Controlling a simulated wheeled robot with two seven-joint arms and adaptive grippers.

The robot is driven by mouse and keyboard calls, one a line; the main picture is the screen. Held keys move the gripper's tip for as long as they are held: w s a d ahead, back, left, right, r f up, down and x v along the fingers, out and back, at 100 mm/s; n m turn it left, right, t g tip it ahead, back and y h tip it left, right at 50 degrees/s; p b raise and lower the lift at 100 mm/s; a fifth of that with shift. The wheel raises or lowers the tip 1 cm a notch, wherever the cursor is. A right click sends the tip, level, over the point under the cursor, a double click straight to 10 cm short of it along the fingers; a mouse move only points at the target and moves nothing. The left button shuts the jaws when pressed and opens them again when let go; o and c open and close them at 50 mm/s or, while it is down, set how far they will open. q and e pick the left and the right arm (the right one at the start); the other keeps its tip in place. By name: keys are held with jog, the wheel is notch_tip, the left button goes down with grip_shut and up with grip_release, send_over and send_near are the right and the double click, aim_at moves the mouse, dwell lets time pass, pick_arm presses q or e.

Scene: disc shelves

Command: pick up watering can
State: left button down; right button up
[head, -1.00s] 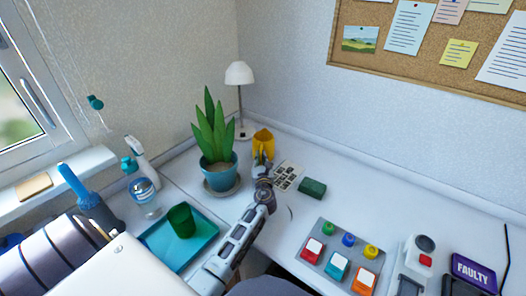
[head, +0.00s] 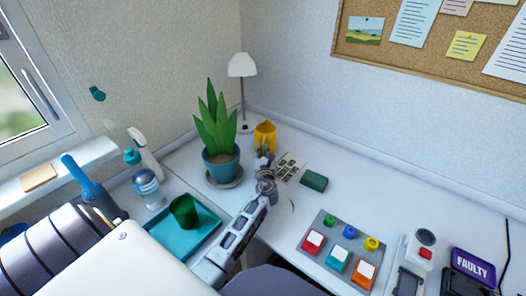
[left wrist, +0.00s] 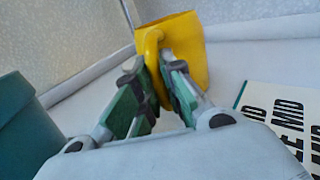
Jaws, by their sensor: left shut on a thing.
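The yellow watering can (head: 265,136) is at the back of the white desk, right of the potted plant. My left gripper (head: 266,158) reaches it from the front. In the left wrist view, the can's body (left wrist: 190,38) shows beyond the fingers, and its curved handle (left wrist: 151,48) lies between the fingers of the left gripper (left wrist: 155,72). The gripper is shut on that handle. I cannot tell whether the can's base touches the desk. My right gripper is not in view.
The plant in a teal pot (head: 221,168) stands close left of the gripper, with a white lamp (head: 242,66) behind. A printed card (head: 289,167) and a green block (head: 314,181) lie to the right. A button panel (head: 330,234) and teal tray (head: 178,241) are nearer.

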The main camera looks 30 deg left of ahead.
aim_at(263, 144)
pick_arm(q)
jog(key=shift+r, duration=0.4)
jog(key=shift+r+p, duration=0.3)
jog(key=shift+r, duration=0.45)
jog(key=shift+r+p, duration=0.7)
jog(key=shift+r, duration=0.95)
jog(key=shift+r+p, duration=0.35)
jog(key=shift+r, duration=0.55)
jog(key=shift+r+p, duration=0.4)
jog(key=shift+r, duration=0.8)
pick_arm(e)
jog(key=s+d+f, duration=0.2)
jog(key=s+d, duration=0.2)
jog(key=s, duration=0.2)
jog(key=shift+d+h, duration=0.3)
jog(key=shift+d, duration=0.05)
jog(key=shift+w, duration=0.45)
